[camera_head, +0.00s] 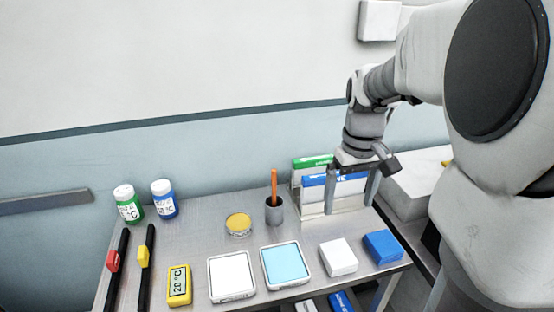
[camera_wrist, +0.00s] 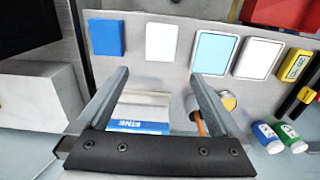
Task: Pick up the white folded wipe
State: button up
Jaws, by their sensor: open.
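The white folded wipe (camera_head: 338,257) is a small white block lying flat on the metal table, near its front edge. In the wrist view the wipe (camera_wrist: 161,42) lies just beyond my fingertips, between a blue block and a light-blue tray. My gripper (camera_head: 350,200) is open and empty, pointing down over the rack at the back of the table. In the wrist view its two fingers (camera_wrist: 159,75) are spread apart, with nothing between the tips but table. The gripper is behind the wipe and apart from it.
A blue block (camera_head: 382,247) lies right of the wipe. A light-blue tray (camera_head: 286,265) and a white tray (camera_head: 231,277) lie left. A rack with blue and green boxes (camera_head: 312,163) and a cup with an orange stick (camera_head: 274,208) stand behind.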

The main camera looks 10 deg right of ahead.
aim_at(338, 251)
notch_tip(338, 251, down, 17)
jog(key=shift+s+r+b, duration=0.15)
jog(key=shift+r+b, duration=0.05)
jog(key=shift+b, duration=0.8)
jog(key=shift+a, duration=0.1)
jog(key=c, duration=1.1)
jog(key=shift+r, duration=0.1)
